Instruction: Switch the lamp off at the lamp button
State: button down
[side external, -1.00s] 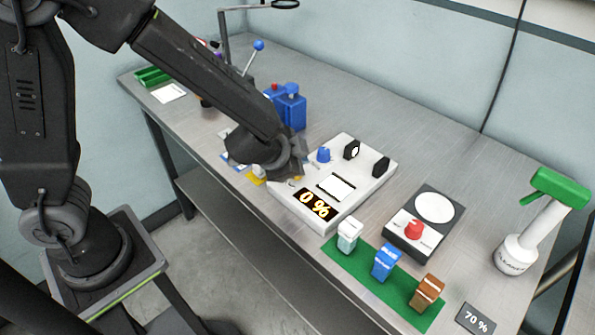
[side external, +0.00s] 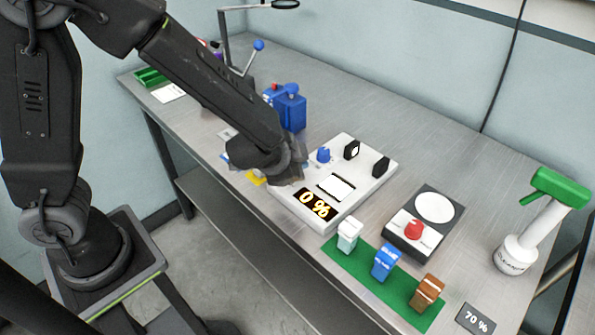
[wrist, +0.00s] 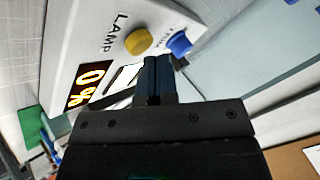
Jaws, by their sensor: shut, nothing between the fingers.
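The white lamp unit (side external: 350,205) stands on the bench, its orange display (side external: 318,203) reading 0 %. In the wrist view the yellow button (wrist: 138,41) sits beside the printed word LAMP on the unit (wrist: 112,60). A blue knob (wrist: 179,43) is right of it; the knob also shows in the side view (side external: 323,155). My gripper (wrist: 152,62) is shut and empty, its fingertips just below the yellow button in the wrist picture. I cannot tell whether they touch the unit. In the side view my wrist hides the fingertips and the button.
Right of the unit are a dark box with a red knob (side external: 413,229) and a green mat (side external: 345,262) with several small blocks. The bench's back right is clear.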

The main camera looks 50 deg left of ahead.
jog(key=shift+f, duration=0.3)
dwell(0.4)
jog(key=shift+r, duration=0.9)
jog(key=shift+r, duration=0.1)
jog(key=shift+r, duration=2.9)
